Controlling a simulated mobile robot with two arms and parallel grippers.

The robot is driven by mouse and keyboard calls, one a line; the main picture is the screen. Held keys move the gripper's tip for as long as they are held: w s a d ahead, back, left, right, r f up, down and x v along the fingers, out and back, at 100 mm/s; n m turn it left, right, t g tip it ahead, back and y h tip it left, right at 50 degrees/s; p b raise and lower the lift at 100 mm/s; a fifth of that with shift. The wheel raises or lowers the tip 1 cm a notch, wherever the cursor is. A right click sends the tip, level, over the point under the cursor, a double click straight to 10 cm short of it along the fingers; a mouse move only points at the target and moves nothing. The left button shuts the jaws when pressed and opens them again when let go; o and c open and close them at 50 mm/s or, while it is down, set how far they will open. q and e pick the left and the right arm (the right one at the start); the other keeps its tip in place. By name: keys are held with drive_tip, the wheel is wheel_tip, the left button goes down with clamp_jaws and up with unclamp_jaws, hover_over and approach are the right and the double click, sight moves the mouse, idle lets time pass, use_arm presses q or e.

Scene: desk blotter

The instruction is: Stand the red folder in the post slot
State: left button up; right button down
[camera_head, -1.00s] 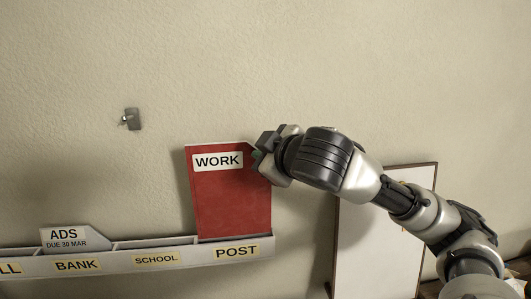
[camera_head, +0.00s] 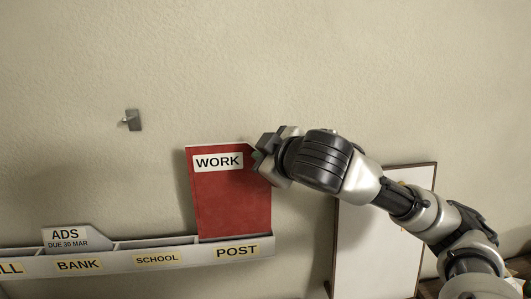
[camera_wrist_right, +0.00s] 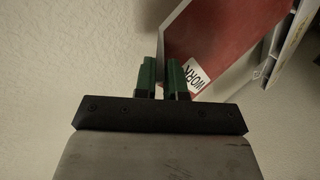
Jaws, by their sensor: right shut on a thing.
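The red folder (camera_head: 231,200) with a WORK label stands nearly upright in the head view, with its lower edge hidden behind the front of the post slot (camera_head: 236,250) at the right end of the wall rack. My right gripper (camera_head: 259,157) is shut on the folder's upper right edge, its arm reaching in from the right. In the right wrist view the green fingers (camera_wrist_right: 160,75) are at the edge of the red folder (camera_wrist_right: 215,35), by the WORK label. How deep the folder sits in the slot is hidden. My left gripper is not in view.
The rack continues left with slots labelled SCHOOL (camera_head: 157,259) and BANK (camera_head: 78,265). A grey ADS card (camera_head: 75,238) stands above BANK. A metal wall hook (camera_head: 132,120) is at upper left. A framed white board (camera_head: 368,255) is behind my right arm.

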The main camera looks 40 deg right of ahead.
drive_tip(key=shift+f, duration=0.1)
drive_tip(key=shift+f+b, duration=2.45)
drive_tip(key=shift+f, duration=0.8)
drive_tip(key=c, duration=1.1)
unclamp_jaws()
drive_tip(key=shift+s, duration=0.1)
drive_tip(key=b, duration=0.6)
approach(260, 182)
drive_tip(key=s, duration=0.2)
drive_tip(key=shift+s+a+r, duration=0.25)
drive_tip(key=shift+s+r, duration=0.4)
